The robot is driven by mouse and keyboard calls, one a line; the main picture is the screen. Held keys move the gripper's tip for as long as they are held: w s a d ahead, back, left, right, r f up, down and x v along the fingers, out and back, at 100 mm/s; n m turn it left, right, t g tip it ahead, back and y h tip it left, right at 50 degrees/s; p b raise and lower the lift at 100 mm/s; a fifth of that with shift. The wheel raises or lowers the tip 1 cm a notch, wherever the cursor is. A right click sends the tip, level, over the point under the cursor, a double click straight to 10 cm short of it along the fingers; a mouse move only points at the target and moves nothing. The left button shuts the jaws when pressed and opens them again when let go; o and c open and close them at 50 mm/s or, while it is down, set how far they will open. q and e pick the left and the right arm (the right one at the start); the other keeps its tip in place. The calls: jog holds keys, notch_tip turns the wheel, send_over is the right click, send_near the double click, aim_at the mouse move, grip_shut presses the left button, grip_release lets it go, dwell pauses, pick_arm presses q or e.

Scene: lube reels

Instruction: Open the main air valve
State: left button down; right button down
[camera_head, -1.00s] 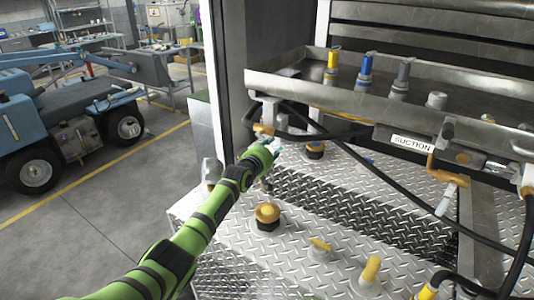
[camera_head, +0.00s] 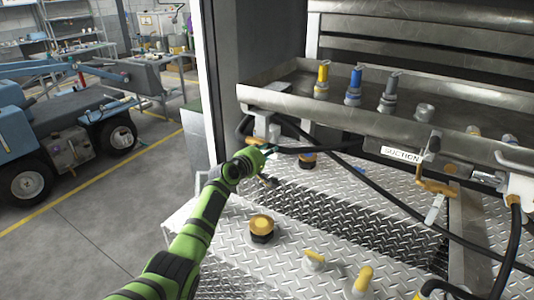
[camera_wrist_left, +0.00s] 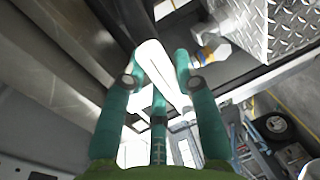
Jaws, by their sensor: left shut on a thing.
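A valve with a yellow handle (camera_head: 257,140) hangs under the left end of the metal tray in the head view. My left gripper (camera_head: 264,150) is right at this handle, and its fingers partly merge with it in the picture. In the left wrist view the teal fingers of my left gripper (camera_wrist_left: 160,68) are drawn in around a pale, glaring part; its outline is washed out. My right gripper is not in view.
The metal tray (camera_head: 290,97) carries yellow, blue and grey fittings. Black hoses (camera_head: 375,180) cross in front, near the SUCTION label (camera_head: 401,155). A yellow-capped fitting (camera_head: 261,228) stands on the tread-plate deck (camera_head: 240,262). A blue vehicle (camera_head: 60,135) stands at left.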

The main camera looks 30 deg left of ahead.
pick_arm(q)
jog(key=shift+r, duration=0.1)
dwell(0.4)
jog(key=c, duration=0.9)
grip_release()
jog(key=shift+s, duration=0.1)
jog(key=v, duration=1.2)
jog(key=shift+a, duration=0.1)
